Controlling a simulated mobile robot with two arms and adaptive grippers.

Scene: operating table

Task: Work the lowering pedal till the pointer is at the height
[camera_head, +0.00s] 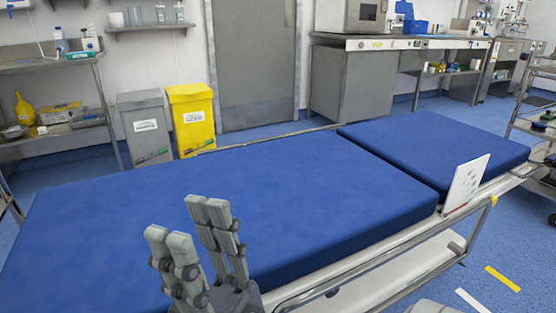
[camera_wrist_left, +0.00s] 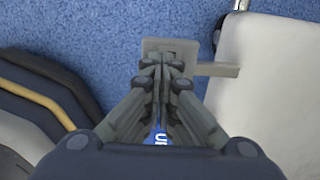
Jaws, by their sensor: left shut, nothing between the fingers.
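My left gripper (camera_wrist_left: 162,66) is shut and empty in the left wrist view. Its fingertips are over the near edge of a grey pedal plate (camera_wrist_left: 172,45); whether they touch it I cannot tell. A blue label with white letters, seemingly "UP" (camera_wrist_left: 161,138), shows partly between the fingers. My right gripper (camera_head: 195,228) is open and empty in the head view, in front of the blue operating table (camera_head: 280,185). A white panel (camera_head: 468,183) stands at the table's near side rail, with a small red mark low on it. I cannot read a pointer or a height there.
A white base (camera_wrist_left: 265,85) lies right of the pedal. The near side rail (camera_head: 380,262) runs along the table. Yellow (camera_head: 502,279) and white (camera_head: 471,300) floor strips lie at the lower right. A yellow bin (camera_head: 192,120) and a grey bin (camera_head: 145,128) stand behind the table.

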